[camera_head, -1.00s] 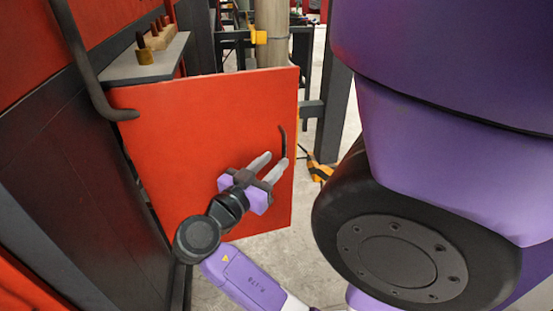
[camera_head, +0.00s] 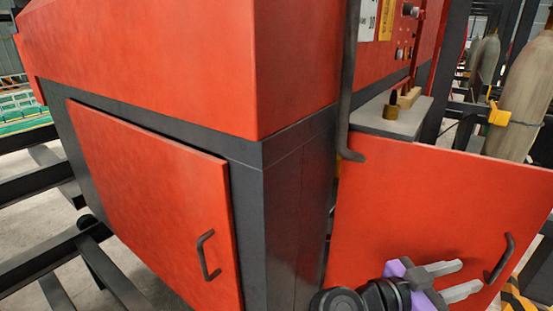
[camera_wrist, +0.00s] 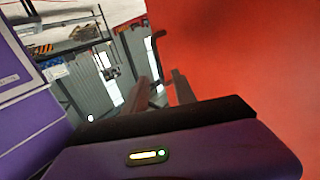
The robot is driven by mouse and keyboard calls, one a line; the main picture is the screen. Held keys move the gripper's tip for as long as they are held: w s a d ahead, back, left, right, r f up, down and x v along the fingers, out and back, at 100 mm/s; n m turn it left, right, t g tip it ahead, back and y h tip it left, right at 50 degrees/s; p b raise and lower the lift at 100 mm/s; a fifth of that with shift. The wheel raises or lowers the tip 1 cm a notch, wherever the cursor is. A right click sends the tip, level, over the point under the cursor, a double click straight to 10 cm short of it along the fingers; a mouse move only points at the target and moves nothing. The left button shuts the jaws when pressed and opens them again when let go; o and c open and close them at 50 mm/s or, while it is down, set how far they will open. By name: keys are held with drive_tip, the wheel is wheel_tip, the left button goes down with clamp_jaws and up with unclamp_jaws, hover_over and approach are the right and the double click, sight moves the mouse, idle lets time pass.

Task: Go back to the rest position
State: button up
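My gripper (camera_head: 452,281) is at the lower right of the head view, in front of an open red door panel (camera_head: 425,205). Its two grey fingers are spread apart with nothing between them. The fingers point right, toward the dark door handle (camera_head: 499,258), with a small visible gap to it. In the wrist view, the fingers (camera_wrist: 163,98) reach forward alongside the red panel (camera_wrist: 240,50), which fills the right side.
A second red door (camera_head: 150,190) with a dark handle (camera_head: 207,255) sits on the cabinet at left. A grey shelf (camera_head: 390,120) holds small parts. A gas cylinder (camera_head: 525,95) stands at far right. Dark frame beams (camera_head: 35,180) are at left.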

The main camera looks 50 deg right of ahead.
drive_tip(key=w+a+f+n+t+p, duration=0.3)
drive_tip(key=w+a+f+n+t, duration=0.2)
drive_tip(key=w+f+n+t, duration=0.75)
drive_tip(key=a+f+n+t+y+p, duration=0.1)
drive_tip(key=a+n+t+y, duration=0.4)
drive_tip(key=a+n+t, duration=0.15)
drive_tip(key=s+a+r+n+t+y+p, duration=0.1)
drive_tip(key=a+n+t+y, duration=0.15)
drive_tip(key=a, duration=0.35)
drive_tip(key=s+a+n+t+y+p, duration=0.1)
drive_tip(key=s+a+n+y, duration=0.15)
drive_tip(key=a, duration=0.45)
drive_tip(key=s+a+r+n+t+y+p, duration=0.1)
drive_tip(key=s+a+r+t+y+p, duration=0.1)
drive_tip(key=r, duration=0.8)
drive_tip(key=s+a+t+y, duration=0.1)
drive_tip(key=s+a+y, duration=0.1)
drive_tip(key=s+a, duration=0.1)
drive_tip(key=shift+a+r+y, duration=0.2)
drive_tip(key=shift+r+y, duration=0.1)
drive_tip(key=shift+r, duration=0.1)
